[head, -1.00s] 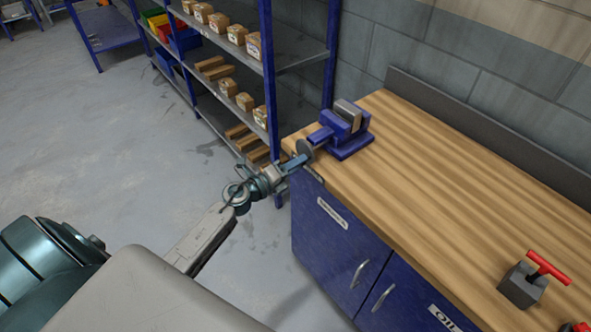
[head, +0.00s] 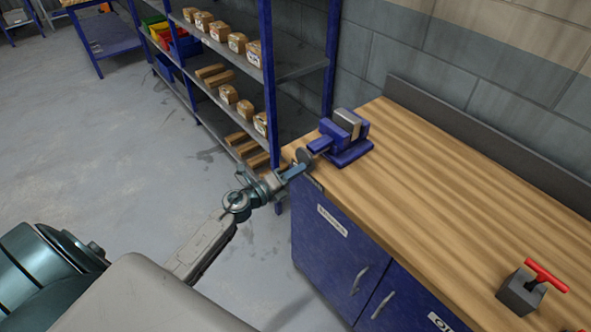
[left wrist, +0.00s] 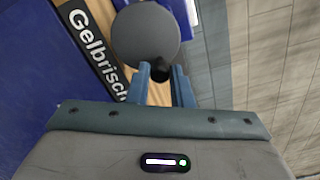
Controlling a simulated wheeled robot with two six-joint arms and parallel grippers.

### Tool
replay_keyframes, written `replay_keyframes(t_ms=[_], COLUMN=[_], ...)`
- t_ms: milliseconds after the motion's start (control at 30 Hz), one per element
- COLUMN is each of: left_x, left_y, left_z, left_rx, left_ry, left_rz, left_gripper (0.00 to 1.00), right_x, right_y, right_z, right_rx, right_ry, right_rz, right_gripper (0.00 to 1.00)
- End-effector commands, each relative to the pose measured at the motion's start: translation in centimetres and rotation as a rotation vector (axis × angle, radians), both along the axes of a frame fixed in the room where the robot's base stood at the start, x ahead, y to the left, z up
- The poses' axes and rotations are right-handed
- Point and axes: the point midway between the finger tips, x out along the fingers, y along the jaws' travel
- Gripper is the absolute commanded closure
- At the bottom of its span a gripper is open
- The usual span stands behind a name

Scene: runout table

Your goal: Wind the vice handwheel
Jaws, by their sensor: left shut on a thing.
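The blue vice (head: 347,136) with grey jaws stands at the far left corner of the wooden bench. Its grey round handwheel (head: 304,156) faces the bench's left end, and it fills the top middle of the left wrist view (left wrist: 147,35). A black knob (left wrist: 160,70) sits at the wheel's rim. My left gripper (head: 296,170) is at the wheel, with its blue fingers (left wrist: 160,78) closed on the knob from both sides. The knob's lower part is hidden between the fingers. My right gripper is not in view.
The wooden bench top (head: 450,190) is mostly clear, with a dark block with a red T-handle (head: 528,290) at the right. Blue cabinet doors (head: 335,245) lie below. A blue shelf rack (head: 270,80) with boxes stands close behind my left gripper.

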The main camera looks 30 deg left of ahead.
Motion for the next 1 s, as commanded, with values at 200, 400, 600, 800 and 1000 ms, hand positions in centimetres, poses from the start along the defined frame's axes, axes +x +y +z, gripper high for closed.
replay_keyframes(t_ms=[200, 400, 600, 800, 1000], left_x=[0.0, 0.0, 0.1, 0.1, 0.2], left_y=[0.1, 0.1, 0.2, 0.4, 0.6], left_z=[0.5, 0.4, 0.6, 1.3, 1.3], left_rx=[-0.121, -0.135, -0.152, -0.293, -0.399], left_ry=[0.052, 0.057, 0.064, 0.123, 0.167], left_rz=[0.001, 0.0, 0.0, 0.001, 0.0], left_gripper=[1.0, 1.0, 1.0, 1.0, 1.0], right_x=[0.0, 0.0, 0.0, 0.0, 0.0], right_y=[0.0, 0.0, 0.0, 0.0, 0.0], right_z=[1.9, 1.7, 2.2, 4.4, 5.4], right_rx=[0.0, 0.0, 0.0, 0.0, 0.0], right_ry=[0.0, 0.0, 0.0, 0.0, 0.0], right_rz=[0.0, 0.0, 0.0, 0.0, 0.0], right_gripper=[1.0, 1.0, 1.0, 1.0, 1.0])
